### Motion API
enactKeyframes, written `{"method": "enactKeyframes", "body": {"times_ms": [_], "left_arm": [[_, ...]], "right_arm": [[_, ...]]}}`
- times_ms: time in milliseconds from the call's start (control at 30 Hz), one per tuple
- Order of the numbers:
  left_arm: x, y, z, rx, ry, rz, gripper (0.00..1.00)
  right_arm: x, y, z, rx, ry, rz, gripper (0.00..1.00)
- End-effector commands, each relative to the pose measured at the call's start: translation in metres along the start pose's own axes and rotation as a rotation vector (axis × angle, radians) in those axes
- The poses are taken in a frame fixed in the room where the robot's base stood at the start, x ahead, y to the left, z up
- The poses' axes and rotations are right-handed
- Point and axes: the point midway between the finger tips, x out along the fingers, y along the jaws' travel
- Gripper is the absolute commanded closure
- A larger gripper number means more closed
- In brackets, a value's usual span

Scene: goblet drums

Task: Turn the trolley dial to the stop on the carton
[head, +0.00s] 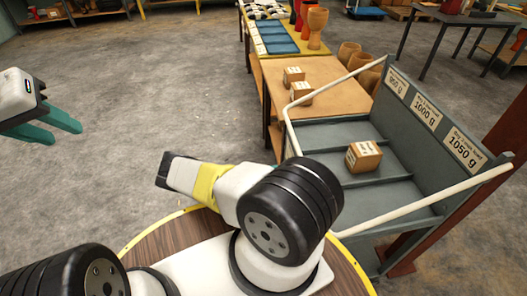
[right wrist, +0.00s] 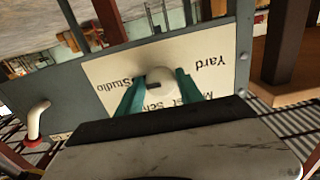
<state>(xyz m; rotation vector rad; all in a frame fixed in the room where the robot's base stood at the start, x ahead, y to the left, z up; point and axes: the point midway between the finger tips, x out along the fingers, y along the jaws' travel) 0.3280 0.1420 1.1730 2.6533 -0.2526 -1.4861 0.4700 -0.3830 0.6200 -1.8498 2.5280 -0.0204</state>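The trolley (head: 407,192) is grey with white handles, at the right of the head view. The carton (head: 363,156), a small brown box with a label I cannot read, lies in its middle compartment. In the right wrist view, the dial (right wrist: 154,72) is a round white knob with a dark mark, on a pale plate (right wrist: 108,72) with upside-down words including "Yard" and "Studio". My right gripper (right wrist: 161,78) has its teal fingers on either side of the dial; contact is unclear. My left gripper (head: 60,128) is open and empty at the left, far from the trolley.
Tags on the trolley's back read 1000 g and 1050 g, with another above. Two cartons (head: 297,88) stand on a wooden table (head: 338,84). Goblet drums (head: 316,30) stand behind. The concrete floor (head: 160,90) at left-centre is clear.

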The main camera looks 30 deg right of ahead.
Motion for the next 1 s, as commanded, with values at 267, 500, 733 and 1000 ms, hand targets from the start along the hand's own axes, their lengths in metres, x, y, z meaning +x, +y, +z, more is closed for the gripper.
{"method": "enactKeyframes", "body": {"times_ms": [267, 500, 733, 1000], "left_arm": [[0.000, 0.000, 0.000, 0.000, 0.000, 0.000, 0.64], [0.000, 0.000, 0.000, 0.000, 0.000, 0.000, 0.64], [0.000, 0.000, 0.000, 0.000, 0.000, 0.000, 0.64], [0.000, 0.000, 0.000, 0.000, 0.000, 0.000, 0.64]], "right_arm": [[-0.001, 0.000, 0.001, 0.000, -0.002, -0.001, 0.36], [-0.008, -0.001, 0.001, 0.000, -0.002, -0.002, 0.36], [-0.046, -0.001, 0.001, 0.001, -0.004, -0.004, 0.36], [-0.077, 0.000, 0.001, 0.000, -0.003, -0.001, 0.36]]}}
